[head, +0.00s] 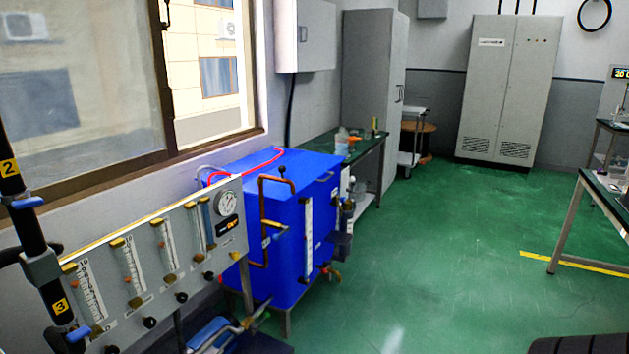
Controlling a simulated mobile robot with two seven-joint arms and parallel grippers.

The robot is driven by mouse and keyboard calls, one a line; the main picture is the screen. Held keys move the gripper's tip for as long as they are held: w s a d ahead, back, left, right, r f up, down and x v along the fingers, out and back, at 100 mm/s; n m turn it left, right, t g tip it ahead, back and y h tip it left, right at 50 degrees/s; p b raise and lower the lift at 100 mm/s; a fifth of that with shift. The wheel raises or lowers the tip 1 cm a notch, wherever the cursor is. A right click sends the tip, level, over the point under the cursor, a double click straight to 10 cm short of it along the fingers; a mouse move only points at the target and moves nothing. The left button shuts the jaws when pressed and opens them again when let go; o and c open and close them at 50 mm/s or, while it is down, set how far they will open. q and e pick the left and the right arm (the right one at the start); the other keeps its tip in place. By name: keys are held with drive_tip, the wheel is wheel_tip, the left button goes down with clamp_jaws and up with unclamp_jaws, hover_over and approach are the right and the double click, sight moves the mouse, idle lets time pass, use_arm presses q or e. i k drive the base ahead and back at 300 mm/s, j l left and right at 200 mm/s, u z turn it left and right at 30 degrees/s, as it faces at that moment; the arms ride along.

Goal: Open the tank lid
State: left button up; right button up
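A blue box-shaped tank (285,250) stands on legs at the left, below the window. A red hose (250,163) runs across the top. Neither of my grippers is in view.
A grey panel with flow tubes and a round gauge (227,204) stands left of the tank, in front. A green-topped bench (358,147) is behind the tank. Another table (607,190) is at the right. The green floor (450,240) between is clear.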

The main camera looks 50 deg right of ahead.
sight(305, 168)
drive_tip(key=z, duration=1.55)
drive_tip(key=i+l, duration=0.2)
drive_tip(key=i, duration=0.2)
drive_tip(key=i+l, duration=0.15)
drive_tip(key=i, duration=0.3)
drive_tip(key=i+l+z, duration=0.1)
drive_tip(key=i, duration=0.3)
drive_tip(key=i+l, duration=0.25)
drive_tip(key=i, duration=0.2)
